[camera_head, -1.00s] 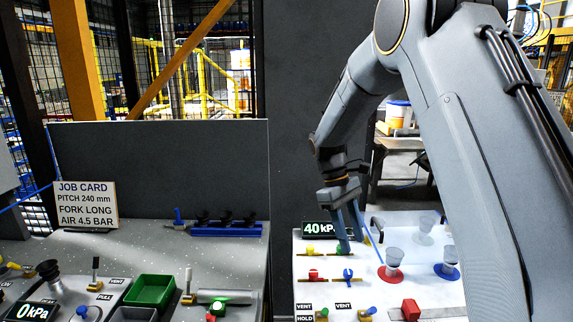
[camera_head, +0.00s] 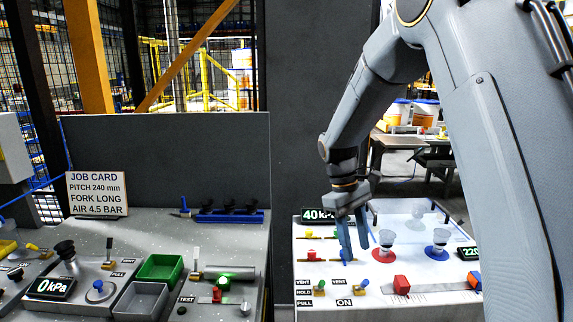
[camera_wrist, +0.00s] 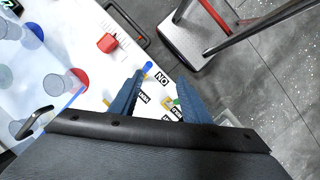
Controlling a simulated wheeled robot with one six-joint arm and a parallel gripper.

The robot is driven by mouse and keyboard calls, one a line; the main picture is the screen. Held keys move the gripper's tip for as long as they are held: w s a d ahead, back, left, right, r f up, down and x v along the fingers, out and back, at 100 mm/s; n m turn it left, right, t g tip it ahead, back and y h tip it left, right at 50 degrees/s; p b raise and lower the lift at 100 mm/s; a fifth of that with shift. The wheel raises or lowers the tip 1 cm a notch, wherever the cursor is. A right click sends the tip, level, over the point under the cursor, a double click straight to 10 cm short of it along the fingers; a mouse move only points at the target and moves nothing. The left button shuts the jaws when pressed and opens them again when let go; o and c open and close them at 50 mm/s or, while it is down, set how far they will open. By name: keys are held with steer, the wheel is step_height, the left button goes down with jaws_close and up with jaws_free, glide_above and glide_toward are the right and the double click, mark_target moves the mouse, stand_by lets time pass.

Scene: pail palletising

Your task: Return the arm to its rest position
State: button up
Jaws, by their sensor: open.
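My gripper (camera_head: 354,252) hangs from my bent arm over the left part of the white panel (camera_head: 440,208), with its two blue fingers pointing down. In the wrist view my gripper (camera_wrist: 160,80) is open, with nothing between the fingers. Beyond the fingertips lie the panel's front edge, an "ON" label (camera_wrist: 161,79) and a blue-ended valve (camera_wrist: 147,68). From these views I cannot tell how high the fingertips are above the panel.
A red block (camera_head: 401,284) and small valves are nearby. A grey bench on the left holds a job card (camera_head: 97,193), a green tray (camera_head: 160,268) and a grey tray (camera_head: 142,300). A dark partition (camera_head: 320,120) stands behind.

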steer(key=s+d+f+m+t+y+b, duration=0.1)
steer(key=s+f+m+t+b, duration=0.1)
steer(key=s, duration=0.6)
steer(key=s+d+f+m+t+y+b, duration=0.1)
steer(key=s+f+m+t+b, duration=0.1)
steer(key=s+f+m+b, duration=0.3)
steer(key=s+f+b, duration=0.1)
steer(key=s+f, duration=0.2)
steer(key=shift+s+f+m, duration=0.15)
steer(key=shift+f+m, duration=0.15)
stand_by(1.5)
